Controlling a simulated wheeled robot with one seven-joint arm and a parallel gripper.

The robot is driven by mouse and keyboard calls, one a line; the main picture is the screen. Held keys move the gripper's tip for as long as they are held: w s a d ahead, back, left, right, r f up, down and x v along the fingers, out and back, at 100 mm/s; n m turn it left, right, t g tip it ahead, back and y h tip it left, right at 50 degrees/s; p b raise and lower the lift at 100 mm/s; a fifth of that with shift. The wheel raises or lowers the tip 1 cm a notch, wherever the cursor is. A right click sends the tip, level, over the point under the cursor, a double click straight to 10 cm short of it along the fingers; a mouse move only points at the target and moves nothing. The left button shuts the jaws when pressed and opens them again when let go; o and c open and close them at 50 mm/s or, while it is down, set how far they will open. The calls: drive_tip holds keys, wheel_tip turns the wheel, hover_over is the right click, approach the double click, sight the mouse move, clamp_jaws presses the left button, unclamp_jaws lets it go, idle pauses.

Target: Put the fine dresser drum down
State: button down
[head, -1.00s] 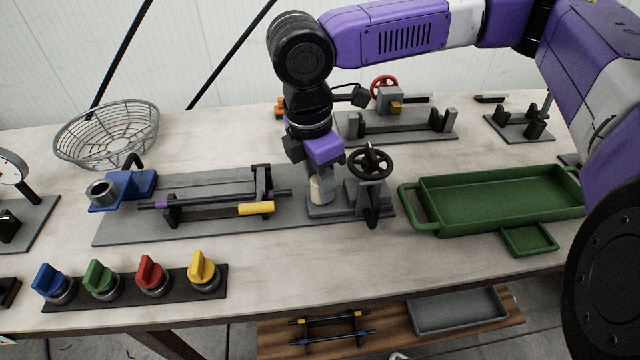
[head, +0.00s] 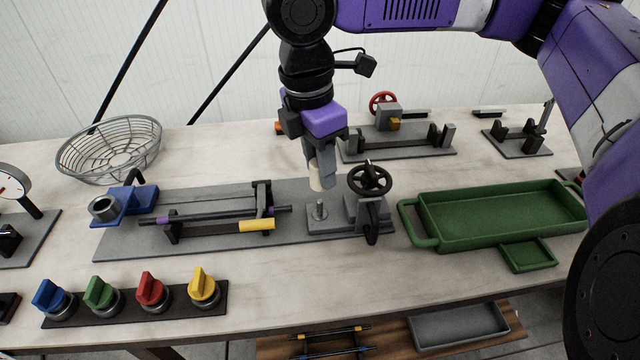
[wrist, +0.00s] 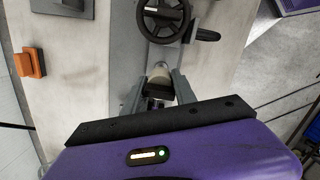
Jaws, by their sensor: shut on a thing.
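The fine dresser drum is a small pale beige cylinder (head: 316,182), upright in the jaws of my gripper (head: 321,168). It is held a little above a grey base with a short upright metal peg (head: 320,210). The peg is bare, and the drum is clear of it. In the wrist view the drum (wrist: 158,70) shows between the two grey fingers of my gripper (wrist: 158,88), partly hidden by them. The black handwheel (head: 370,178) stands just right of the peg.
A rod (head: 215,213) lies across supports on the grey plate left of the peg. A green tray (head: 410,222) is at the right, a wire basket (head: 108,150) at the far left. Several coloured knobs (head: 150,286) line the front. Bare tabletop lies between knobs and tray.

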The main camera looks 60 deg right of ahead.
wheel_tip(320, 180, up, 12)
drive_tip(key=shift+r+p, duration=0.2)
drive_tip(key=shift+p, duration=0.1)
